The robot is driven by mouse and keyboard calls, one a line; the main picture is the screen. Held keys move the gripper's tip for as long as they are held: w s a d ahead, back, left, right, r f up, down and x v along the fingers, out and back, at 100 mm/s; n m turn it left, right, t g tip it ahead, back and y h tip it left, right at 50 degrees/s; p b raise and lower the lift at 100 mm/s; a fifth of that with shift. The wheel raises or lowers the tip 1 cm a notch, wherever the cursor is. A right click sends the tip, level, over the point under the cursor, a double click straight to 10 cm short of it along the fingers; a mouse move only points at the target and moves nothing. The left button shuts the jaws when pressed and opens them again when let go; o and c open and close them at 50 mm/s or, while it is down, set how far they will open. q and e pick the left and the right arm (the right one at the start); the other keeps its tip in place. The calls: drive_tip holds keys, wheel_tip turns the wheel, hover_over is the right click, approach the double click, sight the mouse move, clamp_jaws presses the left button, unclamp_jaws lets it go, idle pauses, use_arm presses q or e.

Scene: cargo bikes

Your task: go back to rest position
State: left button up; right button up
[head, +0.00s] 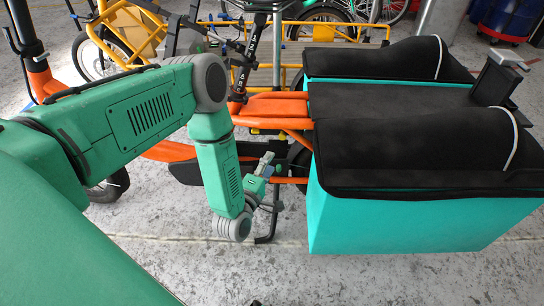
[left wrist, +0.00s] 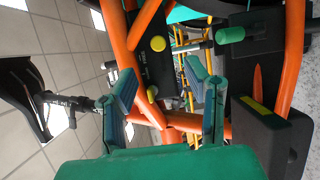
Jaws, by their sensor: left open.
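My left arm reaches in from the left in the head view and bends down in front of an orange cargo bike (head: 278,107). My left gripper (head: 265,178) is at the end of this arm, beside the bike's lower frame and left of its teal cargo boxes. In the left wrist view, the left gripper (left wrist: 164,90) has its two green fingers spread apart with nothing held between them. The orange frame (left wrist: 145,25) shows behind and between the fingers; I cannot tell whether they touch it. My right gripper is in neither view.
A teal box with a black cover (head: 400,225) stands close on the right. A yellow cargo bike (head: 290,75) is behind, and a blue drum (head: 510,15) stands at the back right. The grey floor (head: 340,280) in front is clear.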

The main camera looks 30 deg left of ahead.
use_arm(q)
drive_tip(key=s+d+f+m+g+h, duration=0.4)
drive_tip(key=s+d+f+m+g, duration=0.3)
drive_tip(key=s+m, duration=0.3)
drive_tip(key=s+m+g, duration=0.6)
drive_tip(key=s, duration=0.4)
drive_tip(key=s+a+r+m+g+y, duration=0.1)
drive_tip(key=s+a+r+m+g, duration=0.1)
drive_tip(key=s, duration=0.3)
drive_tip(key=s+a+r+m+g, duration=0.2)
drive_tip(key=s+m, duration=0.1)
drive_tip(key=s, duration=0.2)
wheel_tip(320, 180, up, 13)
drive_tip(key=p, duration=1.3)
drive_tip(key=shift+d+f+n, duration=0.2)
drive_tip(key=shift+d+n, duration=0.05)
drive_tip(key=shift+n, duration=0.05)
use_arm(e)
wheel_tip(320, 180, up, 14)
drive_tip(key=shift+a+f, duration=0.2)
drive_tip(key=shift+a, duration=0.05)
